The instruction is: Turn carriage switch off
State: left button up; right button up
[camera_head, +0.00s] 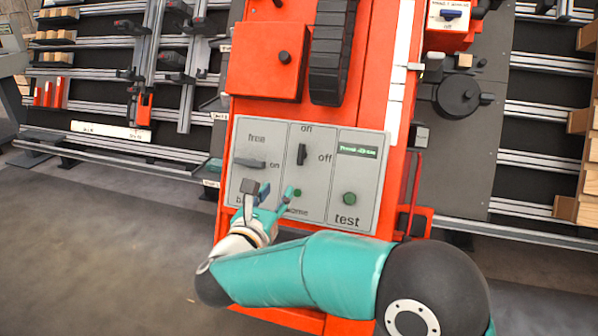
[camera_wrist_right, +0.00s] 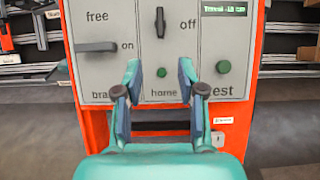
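A grey control panel (camera_head: 233,205) is on the red gantry carriage. Its middle section has a black rotary switch (camera_head: 302,154), also in the wrist view (camera_wrist_right: 160,22). This switch stands upright, in line with "on" above it; "off" is printed to its right. No label reading "carriage" is legible. My right gripper (camera_head: 270,191) is in front of the panel's lower left part. In the wrist view the gripper (camera_wrist_right: 160,68) is open and empty, its fingers apart below the switch. I cannot tell whether it touches the panel. My left gripper is not in view.
Left on the panel is a grey lever (camera_head: 250,163), lying level towards "on". A green home button (camera_head: 297,193) and a green test button (camera_head: 349,198) are nearby. A red box with a blue knob (camera_head: 451,14) is at upper right. Open floor (camera_head: 80,250) lies left.

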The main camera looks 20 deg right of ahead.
aim_at(300, 157)
jog(key=x, duration=1.6)
jog(key=shift+w+d+b, duration=0.2)
jog(key=shift+w+b, duration=0.05)
jog(key=shift+b, duration=0.15)
grip_shut()
